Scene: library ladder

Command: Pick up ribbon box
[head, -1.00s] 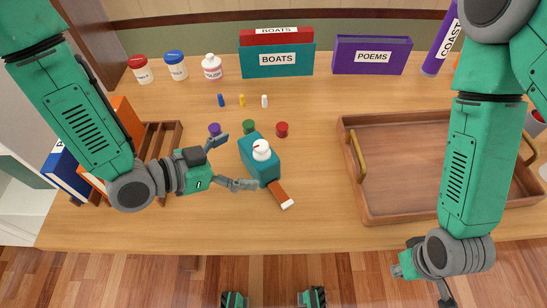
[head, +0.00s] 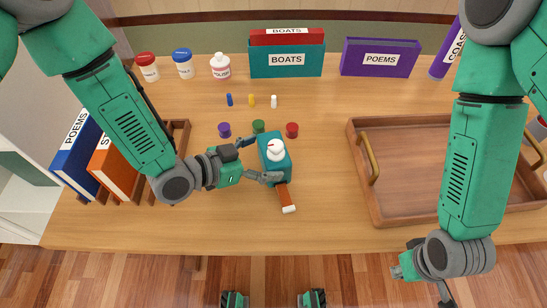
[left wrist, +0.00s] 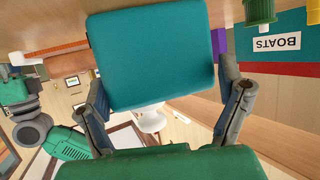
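The ribbon box is a teal box (head: 274,168) with a white knob-like piece on top and a brown, white-tipped strip at its near end. It stands on the table left of the tray. In the left wrist view its teal face (left wrist: 155,55) fills the space between the fingers. My left gripper (head: 262,160) is open at the box's left side, its fingers spread toward either end. The wrist view shows the fingers (left wrist: 162,80) flanking the box, with a small gap on the right; left-finger contact is unclear.
A wooden tray (head: 362,190) with brass handles lies right. Purple (head: 224,129), green (head: 258,126) and red (head: 292,130) caps stand just behind the box. Books in a wooden rack (head: 178,130) are left. Jars and a BOATS box (head: 287,73) stand behind.

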